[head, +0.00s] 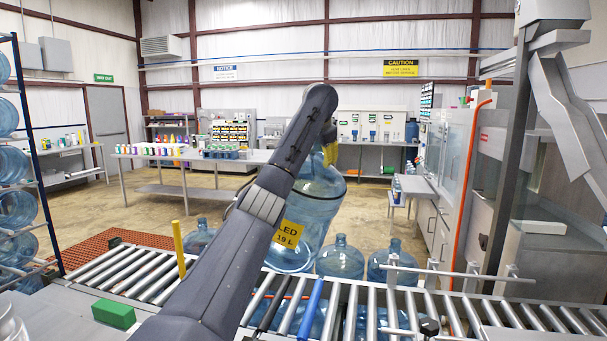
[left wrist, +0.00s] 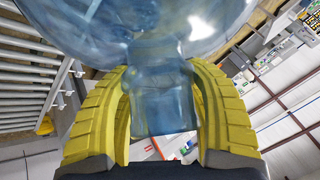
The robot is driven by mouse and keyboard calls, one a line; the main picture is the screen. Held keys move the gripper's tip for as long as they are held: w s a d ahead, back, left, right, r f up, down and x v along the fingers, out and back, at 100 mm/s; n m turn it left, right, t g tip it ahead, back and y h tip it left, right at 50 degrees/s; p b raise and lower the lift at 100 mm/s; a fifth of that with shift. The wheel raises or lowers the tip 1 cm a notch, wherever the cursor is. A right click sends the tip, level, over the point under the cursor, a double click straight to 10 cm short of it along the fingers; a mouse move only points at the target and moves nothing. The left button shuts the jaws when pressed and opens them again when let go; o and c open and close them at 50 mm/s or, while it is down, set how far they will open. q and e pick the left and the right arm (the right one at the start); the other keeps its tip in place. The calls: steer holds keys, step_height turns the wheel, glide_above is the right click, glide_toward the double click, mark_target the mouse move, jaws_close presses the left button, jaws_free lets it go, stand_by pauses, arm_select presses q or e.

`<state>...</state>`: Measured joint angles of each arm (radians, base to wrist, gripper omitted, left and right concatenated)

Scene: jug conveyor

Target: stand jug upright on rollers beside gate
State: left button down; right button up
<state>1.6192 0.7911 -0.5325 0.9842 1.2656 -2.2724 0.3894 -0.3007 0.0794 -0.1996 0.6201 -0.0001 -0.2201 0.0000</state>
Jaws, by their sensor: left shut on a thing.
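The blue clear jug (head: 315,212) with a yellow label is near the picture's middle, neck up and leaning slightly. My left gripper (head: 331,150) is shut on its neck; my arm hides part of the jug. In the left wrist view the yellow fingers (left wrist: 158,78) sit on both sides of the neck (left wrist: 165,105). The jug's base is at the far edge of the rollers (head: 335,300); I cannot tell if it touches them. A yellow post (head: 178,248) stands left of it and a metal rail (head: 455,272) right; which is the gate is unclear. My right gripper is not in view.
Other jugs (head: 340,258) (head: 395,258) (head: 200,236) stand behind the conveyor. A green block (head: 114,313) lies at the front left. A jug rack (head: 40,160) stands at the far left, a grey machine (head: 545,220) at the right.

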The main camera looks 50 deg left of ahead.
mark_target(306, 168)
arm_select(q)
steer(key=s+a+f+n+h, duration=0.1)
steer(key=s+a+f+n, duration=0.1)
steer(key=f, duration=0.4)
steer(key=s+a+f+n, duration=0.2)
steer(key=f+n, duration=0.1)
steer(key=f, duration=0.3)
steer(key=shift+a+f+n+g+h, duration=0.25)
steer(key=shift+a+n+g+h, duration=0.05)
steer(key=shift+a+n+h, duration=0.1)
steer(key=shift+f, duration=0.4)
stand_by(0.8)
steer(key=c, duration=0.8)
jaws_free()
steer(key=o, duration=0.4)
steer(key=shift+f, duration=0.1)
steer(key=shift+c, duration=0.2)
